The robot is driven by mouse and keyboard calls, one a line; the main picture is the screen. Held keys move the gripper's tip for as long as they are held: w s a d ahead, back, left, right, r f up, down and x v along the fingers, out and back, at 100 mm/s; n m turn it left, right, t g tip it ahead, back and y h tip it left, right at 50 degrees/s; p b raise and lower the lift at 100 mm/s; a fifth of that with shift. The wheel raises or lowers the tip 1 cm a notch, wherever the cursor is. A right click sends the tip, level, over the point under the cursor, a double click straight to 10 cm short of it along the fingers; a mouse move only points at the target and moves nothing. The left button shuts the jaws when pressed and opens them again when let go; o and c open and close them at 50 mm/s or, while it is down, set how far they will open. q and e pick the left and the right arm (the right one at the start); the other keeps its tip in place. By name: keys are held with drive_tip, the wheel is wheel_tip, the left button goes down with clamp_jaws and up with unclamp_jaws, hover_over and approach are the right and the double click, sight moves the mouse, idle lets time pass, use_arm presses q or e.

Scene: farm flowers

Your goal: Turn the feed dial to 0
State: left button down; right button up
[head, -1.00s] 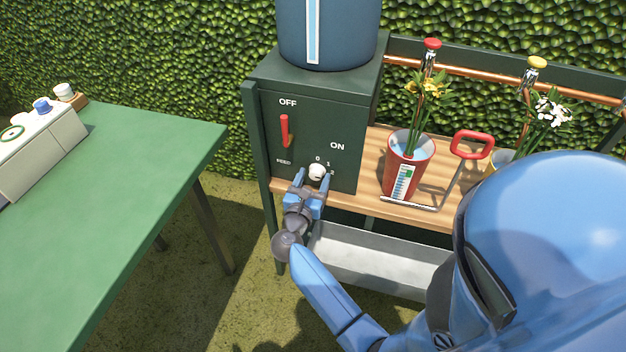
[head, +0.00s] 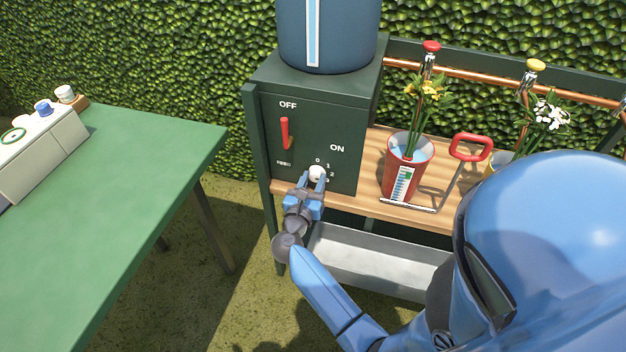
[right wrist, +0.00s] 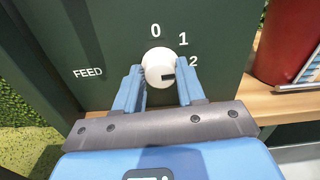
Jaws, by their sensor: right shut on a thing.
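The feed dial (head: 316,173) is a small white round knob on the lower front of the dark green feeder box (head: 318,118). It also shows in the right wrist view (right wrist: 158,62), with the marks 0, 1 and 2 around its upper and right side. A short black mark on its face sits low and to the right, on the side of the 2. My right gripper (right wrist: 160,72) is shut on the dial, one blue finger on each side of it. It also shows in the head view (head: 311,182). My left gripper is not in view.
A red lever (head: 285,134) stands above left of the dial, between OFF and ON. A red pot (head: 400,182) with yellow flowers and a red-handled tool (head: 471,147) are on the wooden shelf at right. A grey trough (head: 375,262) lies below. A green table (head: 130,190) stands left.

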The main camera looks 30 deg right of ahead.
drive_tip(key=n+p, duration=0.1)
drive_tip(key=n, duration=0.1)
drive_tip(key=n+p, duration=0.1)
drive_tip(key=p, duration=0.1)
drive_tip(key=shift+a+r+n+p, duration=0.1)
drive_tip(key=shift+r+n+p, duration=0.1)
drive_tip(key=shift+n+p, duration=0.15)
drive_tip(key=n+p, duration=0.3)
drive_tip(key=n, duration=0.1)
drive_tip(key=shift+w+f+n, duration=0.1)
drive_tip(key=shift+n, duration=0.25)
drive_tip(key=n+p, duration=0.4)
drive_tip(key=n, duration=0.1)
drive_tip(key=shift+f, duration=0.15)
drive_tip(key=shift+f+n+p, duration=0.15)
drive_tip(key=shift+n+p, duration=0.65)
drive_tip(key=shift+n, duration=1.1)
drive_tip(key=o, duration=1)
drive_tip(key=shift+a, duration=0.1)
drive_tip(key=v, duration=1)
drive_tip(key=shift+s+a, duration=0.2)
drive_tip(key=shift+a, duration=0.1)
